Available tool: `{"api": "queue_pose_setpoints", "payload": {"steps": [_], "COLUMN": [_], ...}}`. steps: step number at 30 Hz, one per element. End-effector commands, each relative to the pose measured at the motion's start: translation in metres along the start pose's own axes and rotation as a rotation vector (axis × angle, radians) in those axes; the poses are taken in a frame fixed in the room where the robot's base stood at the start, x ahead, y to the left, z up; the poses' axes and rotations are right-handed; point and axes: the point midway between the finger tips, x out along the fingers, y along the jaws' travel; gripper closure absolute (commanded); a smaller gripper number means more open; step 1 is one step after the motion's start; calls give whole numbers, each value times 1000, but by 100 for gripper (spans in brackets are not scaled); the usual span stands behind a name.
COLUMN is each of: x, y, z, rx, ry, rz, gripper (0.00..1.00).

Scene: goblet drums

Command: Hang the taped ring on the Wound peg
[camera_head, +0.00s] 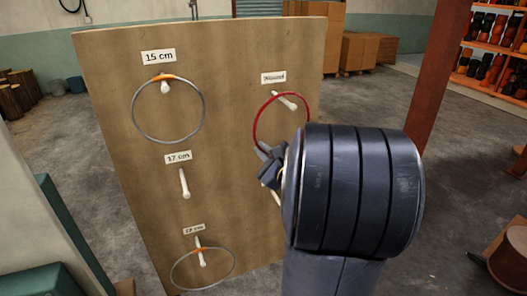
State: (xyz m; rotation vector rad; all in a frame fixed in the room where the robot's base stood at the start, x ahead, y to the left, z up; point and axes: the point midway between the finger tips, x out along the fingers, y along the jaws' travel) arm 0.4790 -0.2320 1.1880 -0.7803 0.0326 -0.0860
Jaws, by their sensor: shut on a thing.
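A thin red ring (255,122), which I take to be the taped ring, is held upright in front of the board at the upper right. My gripper (267,154) is shut on its lower left edge. The Wound peg (287,101) is a short pale peg under the label "Wound" (273,78). The ring's upper edge overlaps the peg in the picture. I cannot tell whether the ring is around the peg or only in front of it. My dark arm hides the ring's lower right part.
The wooden board (225,150) also bears a grey ring with an orange patch (134,122) on the 15 cm peg, a bare 17 cm peg (184,184), and another grey ring (172,275) on the lower peg. A reddish post (438,75) stands at the right.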

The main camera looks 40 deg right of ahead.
Motion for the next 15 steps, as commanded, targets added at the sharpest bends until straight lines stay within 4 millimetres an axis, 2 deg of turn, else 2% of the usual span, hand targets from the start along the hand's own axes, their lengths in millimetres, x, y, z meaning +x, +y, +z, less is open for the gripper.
{"api": "queue_pose_setpoints", "payload": {"steps": [3,4,12,15], "x": [0,0,0,0], "y": [0,0,0,0], "z": [0,0,0,0], "rx": [0,0,0,0], "ry": [-1,-1,0,0], "rz": [0,0,0,0], "gripper": [100,91,69,68]}}
